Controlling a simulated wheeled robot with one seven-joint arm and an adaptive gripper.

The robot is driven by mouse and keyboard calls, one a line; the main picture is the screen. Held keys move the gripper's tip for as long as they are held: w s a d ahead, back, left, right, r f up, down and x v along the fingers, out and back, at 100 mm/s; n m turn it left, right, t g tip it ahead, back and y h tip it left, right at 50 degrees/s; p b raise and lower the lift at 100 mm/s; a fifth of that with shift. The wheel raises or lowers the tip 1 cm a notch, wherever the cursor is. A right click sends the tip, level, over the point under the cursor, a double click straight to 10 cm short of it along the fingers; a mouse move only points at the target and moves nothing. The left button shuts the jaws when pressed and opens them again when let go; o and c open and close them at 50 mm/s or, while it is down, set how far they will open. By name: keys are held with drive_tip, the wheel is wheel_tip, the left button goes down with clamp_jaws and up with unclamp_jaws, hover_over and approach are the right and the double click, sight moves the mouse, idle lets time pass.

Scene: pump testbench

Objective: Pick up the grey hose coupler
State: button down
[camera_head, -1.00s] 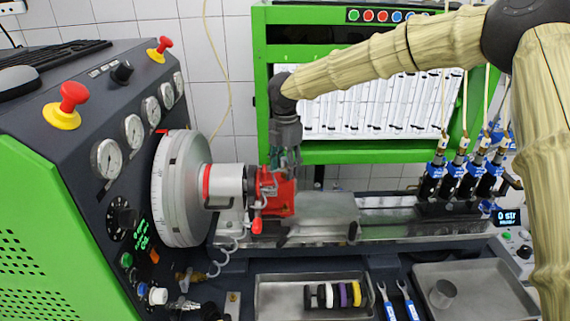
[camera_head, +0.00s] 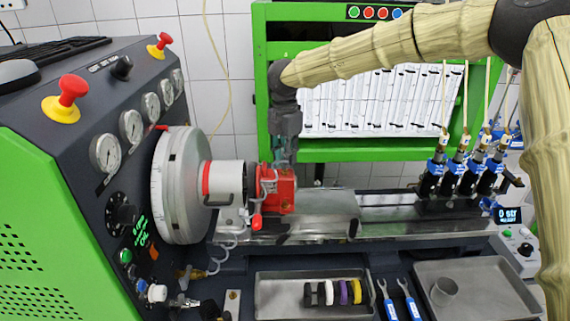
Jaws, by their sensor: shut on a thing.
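My gripper (camera_head: 281,158) points down just above the red pump block (camera_head: 280,190), in front of the green rack. Its fingers are shut on a small grey thing at the top of the red block, which I take to be the grey hose coupler. The fingers largely hide it, so its outline and whether it still touches the block cannot be told.
A metal tray (camera_head: 274,295) holds several coloured rings. A second tray (camera_head: 500,282) holds a grey cup (camera_head: 443,291). Two blue-handled wrenches (camera_head: 401,300) lie between them. The large round flange (camera_head: 181,190) is close on the left; blue-collared injectors (camera_head: 460,175) stand on the right.

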drive_tip(key=shift+r+b, duration=0.5)
drive_tip(key=shift+r, duration=0.25)
drive_tip(key=s+r+b, duration=0.1)
drive_tip(key=s+b, duration=0.4)
drive_tip(key=s, duration=1.1)
drive_tip(key=shift+a+r+b, duration=0.15)
drive_tip(key=shift+r+b, duration=0.2)
drive_tip(key=shift+r+p, duration=0.1)
drive_tip(key=shift+p, duration=0.4)
drive_tip(key=s, duration=0.5)
drive_tip(key=a+p, duration=0.5)
drive_tip(key=a, duration=1)
drive_tip(key=shift+w+a, duration=0.25)
drive_tip(key=shift+a, duration=0.1)
drive_tip(key=shift+f, duration=0.2)
